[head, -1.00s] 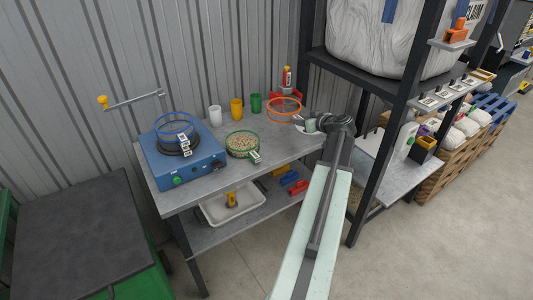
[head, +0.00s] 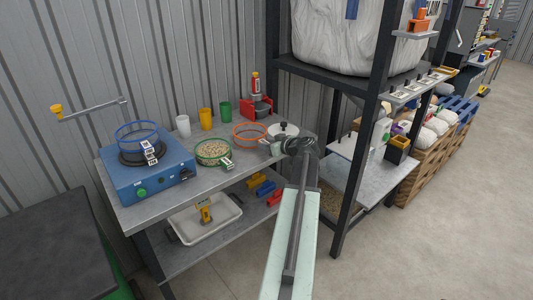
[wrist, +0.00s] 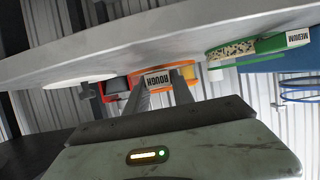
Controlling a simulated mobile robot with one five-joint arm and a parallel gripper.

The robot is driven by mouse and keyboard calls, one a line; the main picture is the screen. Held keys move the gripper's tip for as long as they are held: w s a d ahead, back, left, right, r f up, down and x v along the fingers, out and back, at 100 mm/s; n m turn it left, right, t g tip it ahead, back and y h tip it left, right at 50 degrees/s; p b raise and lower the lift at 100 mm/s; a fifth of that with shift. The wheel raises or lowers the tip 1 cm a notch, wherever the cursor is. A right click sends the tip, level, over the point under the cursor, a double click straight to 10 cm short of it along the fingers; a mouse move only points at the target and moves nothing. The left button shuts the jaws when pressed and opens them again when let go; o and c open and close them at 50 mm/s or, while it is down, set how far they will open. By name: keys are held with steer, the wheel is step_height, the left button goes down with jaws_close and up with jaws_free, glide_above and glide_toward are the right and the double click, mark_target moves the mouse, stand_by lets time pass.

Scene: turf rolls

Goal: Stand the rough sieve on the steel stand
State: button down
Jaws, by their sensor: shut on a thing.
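The rough sieve is an orange ring (head: 250,134) at the right part of the grey bench top. Its tag reading ROUGH (wrist: 158,80) shows upside down in the wrist view, between my fingers. My gripper (head: 270,147) is shut on the sieve at this tag, from the right front side; the finger on the left also shows in the wrist view (wrist: 144,98). Whether the sieve touches the bench is not clear. A pale round disc with a dark knob (head: 284,129) stands just right of the sieve, partly behind my gripper. I cannot tell for certain which thing is the steel stand.
A green sieve (head: 213,152) with grainy contents, tagged MEDIUM, stands left of the orange one. A blue device (head: 150,180) carries a blue sieve (head: 137,132). Several cups and a red holder (head: 249,107) line the back. A dark shelf post (head: 365,150) rises at the right.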

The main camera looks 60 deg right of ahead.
steer(key=shift+f+b, duration=0.3)
steer(key=shift+f, duration=0.65)
steer(key=shift+r, duration=0.25)
steer(key=shift+f, duration=0.2)
steer(key=c, duration=1.1)
jaws_free()
steer(key=shift+r, duration=0.2)
steer(key=shift+s+a+r+p, duration=0.15)
steer(key=shift+s+r+p, duration=0.1)
steer(key=shift+p, duration=0.25)
steer(key=p+v, duration=0.4)
steer(key=v, duration=0.7)
steer(key=shift+s, duration=0.2)
